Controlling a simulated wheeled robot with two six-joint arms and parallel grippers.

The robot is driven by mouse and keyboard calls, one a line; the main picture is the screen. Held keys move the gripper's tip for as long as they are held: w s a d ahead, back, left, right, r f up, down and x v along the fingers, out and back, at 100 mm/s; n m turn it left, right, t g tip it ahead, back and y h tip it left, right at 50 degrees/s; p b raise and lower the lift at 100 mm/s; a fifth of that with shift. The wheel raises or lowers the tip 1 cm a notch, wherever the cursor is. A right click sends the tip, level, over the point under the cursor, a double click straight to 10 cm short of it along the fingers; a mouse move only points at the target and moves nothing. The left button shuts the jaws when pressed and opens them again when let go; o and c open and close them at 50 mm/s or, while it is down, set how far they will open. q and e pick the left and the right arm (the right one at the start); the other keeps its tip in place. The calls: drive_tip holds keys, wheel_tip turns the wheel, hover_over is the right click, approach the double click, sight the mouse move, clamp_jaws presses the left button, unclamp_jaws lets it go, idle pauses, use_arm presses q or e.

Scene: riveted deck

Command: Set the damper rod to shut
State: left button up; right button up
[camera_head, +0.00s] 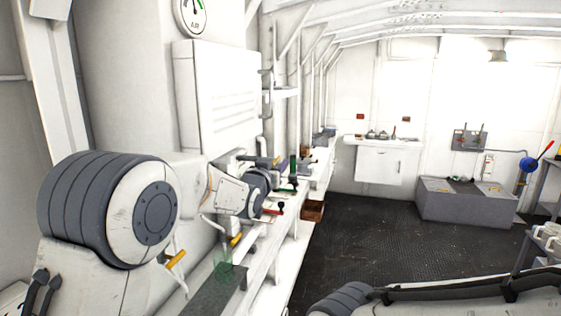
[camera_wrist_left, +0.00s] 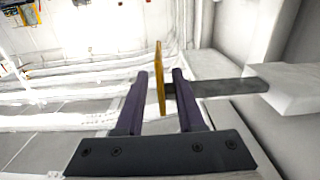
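The damper rod is a dark bar (camera_wrist_left: 222,87) that comes out of a pale block at the right in the left wrist view. It ends in a thin yellow handle plate (camera_wrist_left: 159,80). My left gripper (camera_wrist_left: 160,78) is open, its two dark fingers on either side of the yellow plate with gaps visible. In the head view the yellow handle (camera_head: 277,161) shows small beside the wall, just beyond my left wrist. My left gripper (camera_head: 271,168) is there too, its fingers hard to make out. My right gripper is not in view.
A white wall cabinet (camera_head: 214,92) and a gauge (camera_head: 191,14) are above my left arm. The dark floor (camera_head: 365,235) is clear in the middle. A grey chest (camera_head: 464,202) stands at the back.

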use_arm(q)
drive_tip(key=shift+a, duration=0.15)
clamp_jaws()
idle(1.2)
